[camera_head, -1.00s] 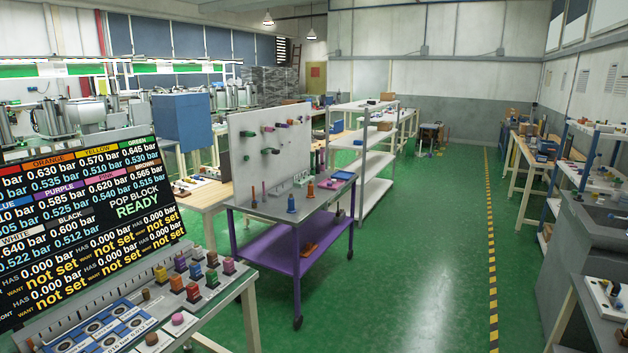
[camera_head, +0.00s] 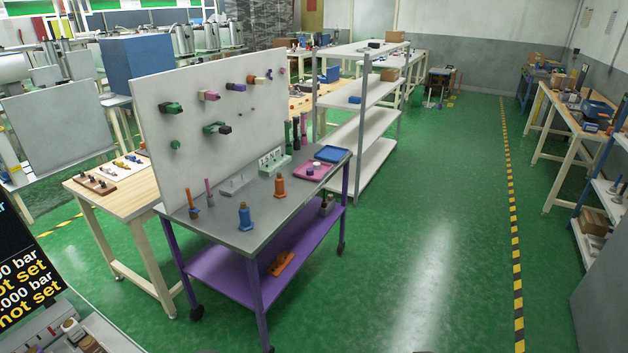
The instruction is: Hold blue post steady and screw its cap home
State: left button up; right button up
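A blue post (camera_head: 245,219) stands upright on the grey top of a purple-framed cart (camera_head: 217,238), near its front edge. It has a wide base and a narrower upper part. I cannot tell at this size whether a cap sits on it. An orange post (camera_head: 280,186) of similar shape stands behind it to the right. Thin pegs stand to the left, one orange and blue (camera_head: 193,204) and one pink (camera_head: 210,192). Neither of my grippers is in view.
A white pegboard (camera_head: 180,185) with colored fittings rises along the cart's back. A pink tray (camera_head: 313,171) and a blue tray (camera_head: 332,154) lie at its far end. White shelves (camera_head: 366,137) stand behind. Green floor is clear to the right.

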aim_at(245, 224)
jog(key=i+l, duration=0.15)
jog(key=i, duration=0.2)
jog(key=i+l+z, duration=0.35)
jog(key=i, duration=0.4)
jog(key=i+z, duration=0.35)
jog(key=i, duration=0.35)
jog(key=i+u, duration=0.45)
jog(key=i, duration=0.15)
jog(key=i+l+u, duration=0.15)
jog(key=i+u, duration=0.25)
jog(key=i, duration=0.2)
jog(key=i+j+u, duration=0.45)
jog(key=u, duration=0.25)
jog(key=i+l, duration=0.05)
jog(key=i, duration=0.05)
